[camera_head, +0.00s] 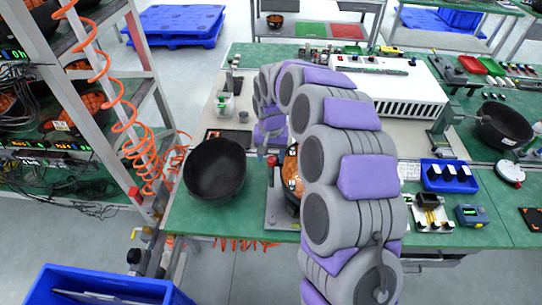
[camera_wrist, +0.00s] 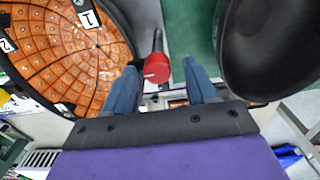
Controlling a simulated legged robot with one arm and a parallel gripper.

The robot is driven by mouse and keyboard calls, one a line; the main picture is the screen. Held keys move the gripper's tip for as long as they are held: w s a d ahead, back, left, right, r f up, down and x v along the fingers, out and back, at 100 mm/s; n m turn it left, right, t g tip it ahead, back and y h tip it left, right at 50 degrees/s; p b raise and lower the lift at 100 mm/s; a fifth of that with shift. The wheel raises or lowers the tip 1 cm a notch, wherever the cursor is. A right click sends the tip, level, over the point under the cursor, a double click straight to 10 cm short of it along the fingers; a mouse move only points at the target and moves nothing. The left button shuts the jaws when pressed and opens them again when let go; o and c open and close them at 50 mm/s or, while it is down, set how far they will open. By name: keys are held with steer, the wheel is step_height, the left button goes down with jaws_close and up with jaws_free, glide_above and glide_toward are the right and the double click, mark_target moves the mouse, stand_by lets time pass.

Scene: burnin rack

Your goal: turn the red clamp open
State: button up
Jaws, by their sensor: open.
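The red clamp shows in the wrist view as a round red knob (camera_wrist: 157,68) on a dark stem, between the tips of my open blue fingers. My gripper (camera_wrist: 160,74) has a gap on both sides of the knob, and I cannot tell any contact. In the head view the red knob (camera_head: 272,160) stands over a grey base plate (camera_head: 279,208) on the green table, just under my gripper (camera_head: 268,150). An orange-tiled dark bowl (camera_wrist: 75,50) is left of the knob in the wrist view. In the head view my arm hides most of it.
An empty black bowl (camera_head: 215,170) stands left of the clamp, close to my right finger in the wrist view. A rack (camera_head: 105,150) with coiled orange hoses is at the left. A white vented box (camera_head: 400,95) and a blue bin (camera_head: 449,177) are to the right.

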steer(key=shift+d, duration=0.1)
steer(key=c, duration=1.1)
steer(key=shift+o, duration=0.2)
